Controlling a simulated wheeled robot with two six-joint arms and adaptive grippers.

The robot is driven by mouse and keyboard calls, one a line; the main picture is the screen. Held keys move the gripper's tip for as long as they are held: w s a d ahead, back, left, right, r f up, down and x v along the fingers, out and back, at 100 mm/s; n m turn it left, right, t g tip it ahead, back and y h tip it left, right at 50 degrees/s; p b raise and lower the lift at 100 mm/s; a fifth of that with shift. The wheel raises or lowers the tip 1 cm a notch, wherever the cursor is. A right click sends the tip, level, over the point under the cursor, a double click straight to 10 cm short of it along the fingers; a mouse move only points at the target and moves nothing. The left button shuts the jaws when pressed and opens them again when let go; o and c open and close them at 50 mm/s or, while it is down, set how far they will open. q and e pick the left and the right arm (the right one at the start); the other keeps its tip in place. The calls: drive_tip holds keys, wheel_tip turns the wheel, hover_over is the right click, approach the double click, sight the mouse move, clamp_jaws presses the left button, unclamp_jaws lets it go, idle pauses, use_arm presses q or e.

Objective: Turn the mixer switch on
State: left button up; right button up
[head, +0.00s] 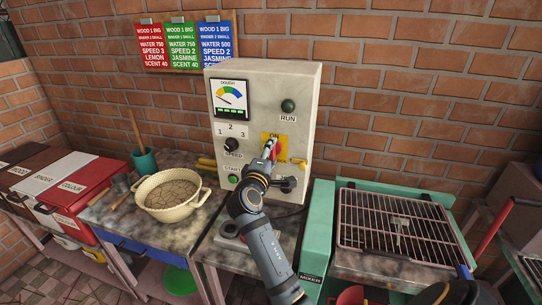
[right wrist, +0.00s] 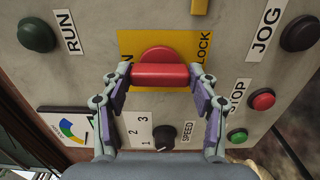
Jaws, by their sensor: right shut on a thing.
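The mixer's control box (head: 305,105) is a pale upright panel against the brick wall. Its red switch (head: 279,149) sits on a yellow plate (head: 268,139) lettered ON at the top. My right gripper (head: 270,150) is at the switch and partly covers it. In the right wrist view, my right gripper (right wrist: 159,76) has one finger at each end of the red switch bar (right wrist: 160,75), shut on it. The bar lies sideways there, between the partly hidden ON lettering and the LOCK lettering. My left gripper is not in view.
A green RUN lamp (head: 288,106), a SPEED knob (head: 232,145) and a green START button (head: 234,179) surround the switch. A cream bowl (head: 170,207) stands left of the box. A metal grill rack (head: 392,222) lies to the right.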

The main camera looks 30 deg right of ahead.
drive_tip(key=o, duration=1.1)
drive_tip(key=shift+o, duration=0.2)
